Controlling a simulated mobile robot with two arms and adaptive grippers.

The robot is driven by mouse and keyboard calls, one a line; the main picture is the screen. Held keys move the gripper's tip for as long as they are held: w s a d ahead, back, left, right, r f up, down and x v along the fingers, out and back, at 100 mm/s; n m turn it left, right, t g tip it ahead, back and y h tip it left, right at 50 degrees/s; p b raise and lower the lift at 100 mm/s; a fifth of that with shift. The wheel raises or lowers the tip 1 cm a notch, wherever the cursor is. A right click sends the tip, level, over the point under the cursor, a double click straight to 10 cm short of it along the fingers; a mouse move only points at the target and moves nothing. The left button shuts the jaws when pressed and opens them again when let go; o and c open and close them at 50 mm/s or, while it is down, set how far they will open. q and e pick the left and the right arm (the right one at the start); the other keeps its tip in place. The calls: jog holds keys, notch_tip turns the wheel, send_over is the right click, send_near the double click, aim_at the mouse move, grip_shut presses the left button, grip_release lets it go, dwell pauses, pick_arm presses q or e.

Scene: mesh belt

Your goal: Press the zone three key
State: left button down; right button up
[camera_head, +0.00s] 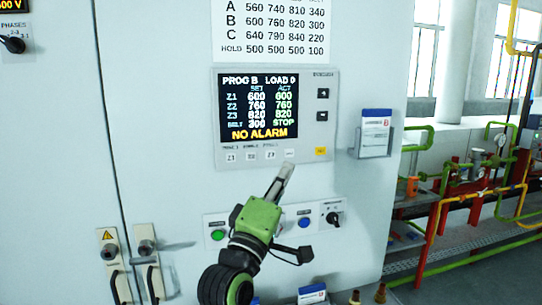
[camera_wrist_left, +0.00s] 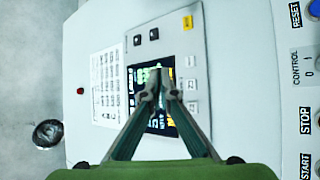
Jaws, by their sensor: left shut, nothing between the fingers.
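The grey control panel (camera_head: 328,135) has a lit display (camera_head: 258,107) reading PROG B, with Z3 at 820 and NO ALARM. A row of small pale keys lies under the display. The third from the left, the zone three key (camera_head: 271,155), seems marked Z3; its print is small. My left gripper (camera_head: 286,167) is shut and empty. In the head view its tips are just below and right of that key, near the fourth key (camera_head: 290,154). In the left wrist view the closed fingertips (camera_wrist_left: 160,82) overlap the display (camera_wrist_left: 142,85); contact cannot be told. My right gripper is out of view.
A yellow key (camera_head: 321,152) sits right of the row, and two dark buttons (camera_head: 322,93) are beside the display. A card holder (camera_head: 376,134) sticks out at right. Below are a green button (camera_head: 218,235), a blue button (camera_head: 304,223) and a rotary switch (camera_head: 334,218).

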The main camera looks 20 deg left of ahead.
aim_at(273, 161)
pick_arm(q)
jog(key=shift+w, duration=0.1)
jog(key=shift+w+a+b, duration=0.3)
jog(key=shift+w+a, duration=0.55)
jog(key=shift+w, duration=0.35)
jog(key=shift+w+a+b, duration=0.25)
jog(key=shift+w+a, duration=0.55)
jog(key=shift+w, duration=0.35)
jog(key=shift+w+a+b, duration=0.3)
jog(key=shift+w+a, duration=0.55)
jog(key=shift+w, duration=0.35)
jog(key=shift+w, duration=0.1)
jog(key=shift+w+a, duration=0.25)
